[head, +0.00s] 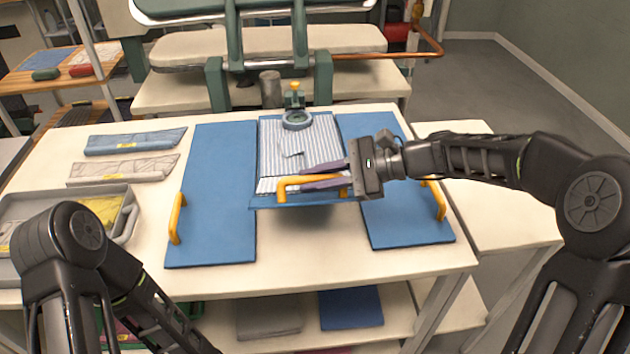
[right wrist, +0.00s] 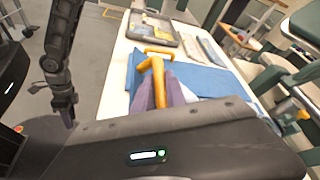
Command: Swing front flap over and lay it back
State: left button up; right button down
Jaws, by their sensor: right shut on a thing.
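The blue front flap (head: 262,202) of the folding board is lifted off the table at the board's middle, its front edge above a shadow. Its yellow handle (head: 290,182) is between the purple fingers of my right gripper (head: 325,176), which is shut on it. The handle also shows in the right wrist view (right wrist: 158,80). A striped garment (head: 300,145) lies on the middle panel, its near part folded at the flap. My left gripper (right wrist: 66,115) hangs away from the board in the right wrist view; its jaw opening is unclear.
Blue side flaps lie flat at left (head: 210,200) and right (head: 400,205), with yellow handles. Folded garments (head: 135,141) and a grey tray (head: 125,190) lie left. Table (head: 330,265) in front is clear.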

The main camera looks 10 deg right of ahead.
jog(key=c, duration=1.6)
grip_release()
jog(key=shift+c, duration=0.2)
jog(key=shift+d, duration=0.1)
jog(key=b+v, duration=0.1)
jog(key=v, duration=0.6)
jog(key=shift+d+r, duration=0.1)
jog(key=shift+d, duration=0.25)
